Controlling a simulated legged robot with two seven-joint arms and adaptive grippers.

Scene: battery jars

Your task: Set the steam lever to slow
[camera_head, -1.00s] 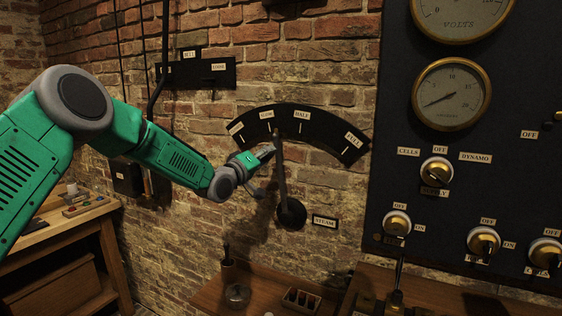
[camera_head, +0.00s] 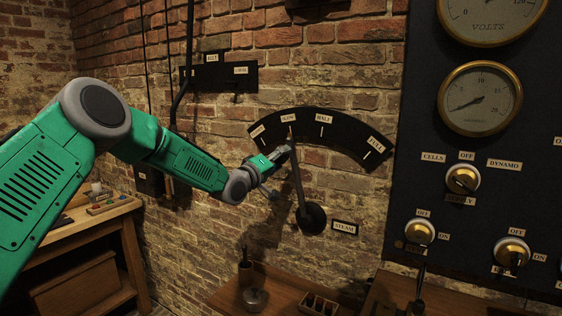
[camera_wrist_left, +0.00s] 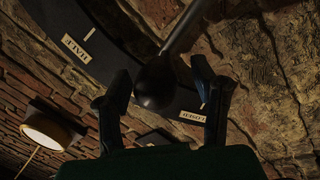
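The steam lever (camera_head: 298,187) is a dark arm rising from a round black hub (camera_head: 311,219) beside the STEAM label. It leans left of upright, its upper end just below the SLOW mark (camera_head: 289,118) on the black arc plate (camera_head: 349,129). My left gripper (camera_head: 280,155) is at the lever's upper end. In the left wrist view the dark round knob (camera_wrist_left: 155,84) sits between the spread fingers of my left gripper (camera_wrist_left: 165,98), closer to the left finger; contact is unclear. My right gripper is out of view.
The dark panel (camera_head: 460,220) with gauges and brass knobs stands to the right. A smaller black plate (camera_head: 217,75) is on the brick wall at upper left. A wooden shelf (camera_head: 225,297) with small items is below the lever; a bench (camera_head: 85,222) stands at left.

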